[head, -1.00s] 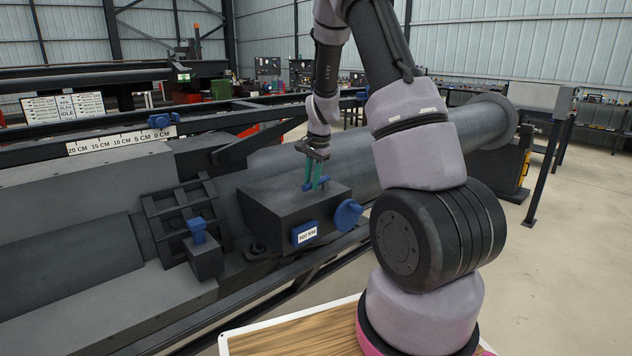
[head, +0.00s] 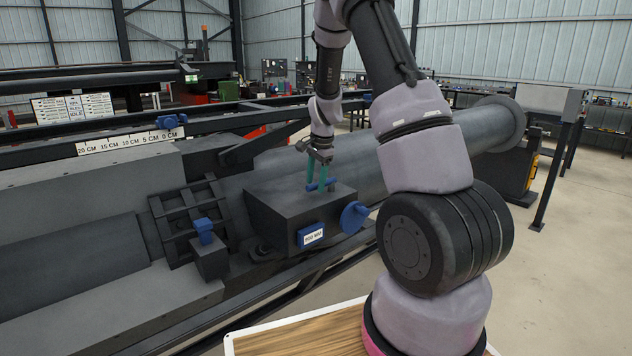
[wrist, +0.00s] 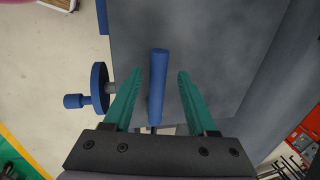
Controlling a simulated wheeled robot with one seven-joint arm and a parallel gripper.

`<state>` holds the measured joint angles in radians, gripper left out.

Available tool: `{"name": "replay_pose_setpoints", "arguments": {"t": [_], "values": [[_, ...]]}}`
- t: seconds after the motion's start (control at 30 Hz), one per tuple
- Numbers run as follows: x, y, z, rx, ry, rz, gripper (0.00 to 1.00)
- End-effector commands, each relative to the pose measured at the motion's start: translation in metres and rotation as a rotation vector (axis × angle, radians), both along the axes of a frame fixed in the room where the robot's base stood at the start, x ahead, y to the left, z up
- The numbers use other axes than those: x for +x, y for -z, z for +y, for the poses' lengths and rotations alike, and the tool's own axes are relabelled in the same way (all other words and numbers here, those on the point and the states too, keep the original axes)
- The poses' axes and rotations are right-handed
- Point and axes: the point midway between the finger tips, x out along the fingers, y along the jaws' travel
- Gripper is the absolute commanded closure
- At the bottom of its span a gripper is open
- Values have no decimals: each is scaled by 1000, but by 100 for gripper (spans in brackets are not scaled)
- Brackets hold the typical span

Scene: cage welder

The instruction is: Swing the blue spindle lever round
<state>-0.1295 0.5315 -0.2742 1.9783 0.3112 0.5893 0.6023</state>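A blue lever (head: 328,185) sits on top of the dark grey box, which carries a small white label on a blue plate. In the wrist view the lever (wrist: 158,85) is a straight blue bar. My gripper (head: 317,188) reaches down over it with teal fingers. In the wrist view my gripper (wrist: 158,80) is open, with one finger on each side of the bar and a gap visible on both sides. A second blue lever (head: 205,231) stands on a small block at the left, beside the slatted cage (head: 188,225).
A blue handwheel (head: 353,217) juts from the box's (head: 285,222) right side and shows left of the fingers in the wrist view (wrist: 98,90). A large grey pipe (head: 440,145) runs behind. A centimetre scale (head: 127,141) lies at left. Open floor is at right.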

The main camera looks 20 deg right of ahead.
Motion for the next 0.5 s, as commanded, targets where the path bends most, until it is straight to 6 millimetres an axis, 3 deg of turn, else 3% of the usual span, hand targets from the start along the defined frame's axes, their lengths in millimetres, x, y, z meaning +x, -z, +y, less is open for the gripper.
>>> {"name": "replay_pose_setpoints", "arguments": {"t": [0.27, 0.5], "values": [[-1, -1, 0, 0, -1, 2, 43], [-6, -34, -2, 1, -2, -3, 43]]}}
